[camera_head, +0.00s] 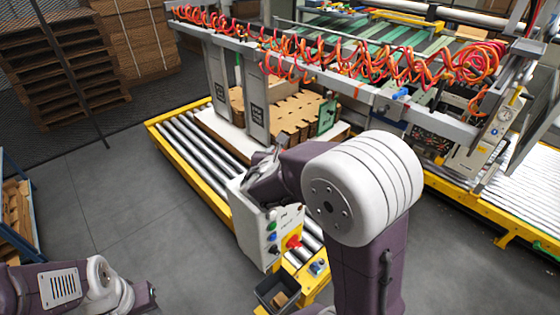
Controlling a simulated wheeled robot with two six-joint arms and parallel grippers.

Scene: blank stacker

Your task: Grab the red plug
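No loose plug is plainly seen. A red knob (293,242) sits on the yellow patch at the front of a white control box (254,228). Blue and green buttons sit beside it. My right arm reaches over from the right, and its wrist is just above and behind the box. My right gripper (267,160) is small and partly hidden by my own arm. I cannot make out its fingers or whether it holds anything. My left arm is low at the bottom left, well apart from the box, and its gripper is not seen.
A roller conveyor (178,150) with yellow edges runs behind the box and carries stacked cardboard (290,115). Red and orange coiled hoses (370,62) hang along a beam above. A dark bin (277,292) is below the box. Grey floor (120,200) is clear at left.

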